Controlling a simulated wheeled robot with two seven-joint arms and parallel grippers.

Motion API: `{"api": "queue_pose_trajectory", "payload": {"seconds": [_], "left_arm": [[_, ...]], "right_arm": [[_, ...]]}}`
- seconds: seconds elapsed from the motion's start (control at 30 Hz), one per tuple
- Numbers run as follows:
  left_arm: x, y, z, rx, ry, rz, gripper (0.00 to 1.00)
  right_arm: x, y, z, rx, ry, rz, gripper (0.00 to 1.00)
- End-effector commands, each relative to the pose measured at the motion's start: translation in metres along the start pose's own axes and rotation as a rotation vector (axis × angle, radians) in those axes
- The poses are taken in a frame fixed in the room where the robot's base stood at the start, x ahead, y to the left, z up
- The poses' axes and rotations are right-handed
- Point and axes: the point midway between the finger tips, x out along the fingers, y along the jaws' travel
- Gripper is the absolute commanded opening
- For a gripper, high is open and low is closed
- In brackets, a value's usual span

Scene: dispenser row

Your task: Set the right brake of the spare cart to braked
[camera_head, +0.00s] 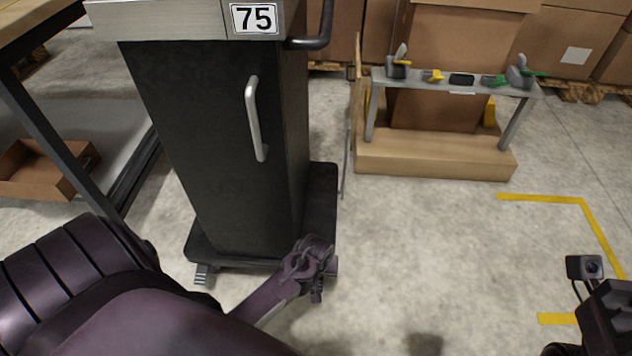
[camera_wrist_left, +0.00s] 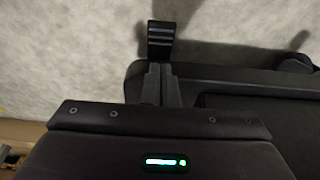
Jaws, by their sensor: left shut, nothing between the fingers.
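The spare cart, a black cabinet (camera_head: 215,150) with plate 75 and a silver handle, stands on a dark base (camera_head: 322,200). Its left brake pedal (camera_head: 202,274) sticks out at the base's front left corner. My left gripper (camera_head: 318,272) is low at the front right corner and covers most of the right brake there. In the left wrist view a ridged black pedal (camera_wrist_left: 160,38) lies just beyond my left fingertips (camera_wrist_left: 162,68), which are shut and empty. I cannot tell contact or the pedal's tilt. At lower right, part of my right wrist shows; its fingers are hidden.
A workbench leg (camera_head: 40,125) and an open cardboard box (camera_head: 45,170) are at left. A grey stand (camera_head: 455,82) with small tools sits on a wooden platform (camera_head: 435,165) behind right. The floor right of the cart is clear, with yellow tape (camera_head: 540,197).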

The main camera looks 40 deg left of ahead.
Motion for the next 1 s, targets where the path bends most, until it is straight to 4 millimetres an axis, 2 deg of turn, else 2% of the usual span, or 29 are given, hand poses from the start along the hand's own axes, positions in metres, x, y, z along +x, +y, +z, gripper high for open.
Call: {"api": "queue_pose_trajectory", "payload": {"seconds": [0.03, 0.1, 0.3, 1.0], "left_arm": [[0.020, -0.001, 0.002, -0.001, -0.002, -0.002, 0.00], [0.031, -0.001, 0.005, 0.000, -0.002, -0.001, 0.00], [0.050, 0.000, 0.015, -0.001, -0.001, 0.000, 0.00], [0.054, -0.001, 0.020, 0.001, 0.036, -0.002, 0.00]], "right_arm": [[-0.011, -0.001, 0.002, -0.001, 0.005, -0.004, 0.00], [-0.014, -0.001, 0.003, -0.003, 0.013, -0.009, 0.00], [-0.018, -0.002, 0.003, -0.006, 0.031, -0.019, 0.00], [-0.013, -0.002, 0.003, -0.007, 0.032, -0.021, 0.00]]}}
